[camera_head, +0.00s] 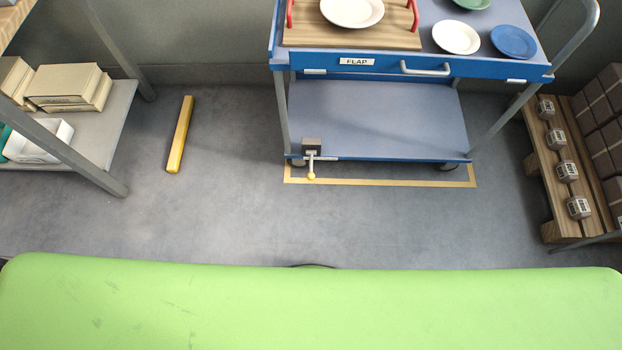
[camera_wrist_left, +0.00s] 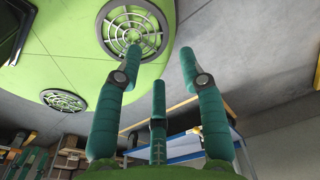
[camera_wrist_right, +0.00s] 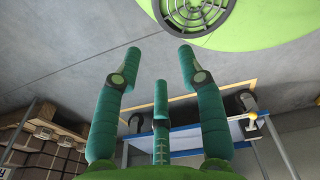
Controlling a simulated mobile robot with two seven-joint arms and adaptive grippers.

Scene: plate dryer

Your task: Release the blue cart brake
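The blue cart (camera_head: 400,158) stands ahead in the head view, inside a yellow floor outline. Its brake is a dark box with a pale lever ending in a yellow knob (camera_head: 311,176), at the lower front left corner. The lever points out toward me. My left gripper (camera_wrist_left: 166,62) is open and empty in the left wrist view, with part of the cart's blue edge beyond its fingers. My right gripper (camera_wrist_right: 160,68) is open and empty in the right wrist view, the cart (camera_wrist_right: 185,138) also beyond it. Neither gripper shows in the head view, and both are apart from the brake.
A tray (camera_head: 400,38) and plates (camera_head: 456,37) sit on the cart top. A yellow floor bar (camera_head: 180,134) lies left of the cart. A shelf (camera_head: 112,125) stands at left, a wooden pallet (camera_head: 548,170) at right. The floor before the cart is clear. My green base fills the bottom.

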